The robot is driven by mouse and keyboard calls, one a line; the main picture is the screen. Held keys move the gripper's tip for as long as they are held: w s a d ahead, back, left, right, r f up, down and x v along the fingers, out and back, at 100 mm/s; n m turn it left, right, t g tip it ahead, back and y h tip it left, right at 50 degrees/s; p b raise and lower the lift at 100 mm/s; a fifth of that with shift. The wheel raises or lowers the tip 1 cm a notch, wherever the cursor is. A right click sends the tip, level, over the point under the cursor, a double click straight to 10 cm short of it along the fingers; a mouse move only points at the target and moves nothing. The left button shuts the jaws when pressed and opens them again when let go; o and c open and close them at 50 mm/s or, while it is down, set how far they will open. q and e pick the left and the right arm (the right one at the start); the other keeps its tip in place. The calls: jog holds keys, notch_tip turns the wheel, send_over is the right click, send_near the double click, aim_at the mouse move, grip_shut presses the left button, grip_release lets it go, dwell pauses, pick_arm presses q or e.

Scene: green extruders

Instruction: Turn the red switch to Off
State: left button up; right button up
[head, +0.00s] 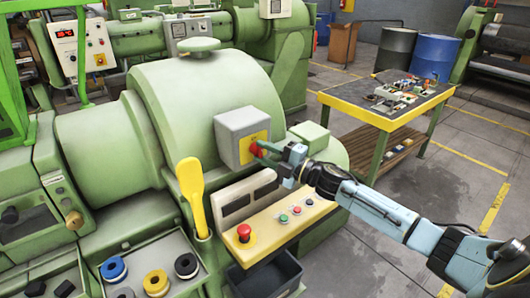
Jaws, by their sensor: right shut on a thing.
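The red switch (256,149) sits on a yellow plate (246,147) on the face of a grey box (232,125), which is mounted on the green extruder (200,90). My right gripper (268,149) reaches in from the right and is shut on the red switch. Its fingers hide part of the switch, and I cannot read which position it points to. My left gripper is not in view.
Below the switch box is a yellow panel with a red mushroom button (244,232) and small buttons (283,218). A yellow lever (191,190) stands at its left. A cluttered workbench (363,114) and drums (434,56) stand at the right. Open floor lies between.

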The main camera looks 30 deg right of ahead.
jog(key=shift+a+f, duration=0.1)
jog(key=shift+f, duration=0.15)
jog(key=o, duration=0.9)
jog(key=shift+r, duration=0.15)
jog(key=shift+s, duration=0.15)
jog(key=b+v, duration=0.1)
jog(key=v, duration=1.2)
jog(key=shift+b, duration=0.3)
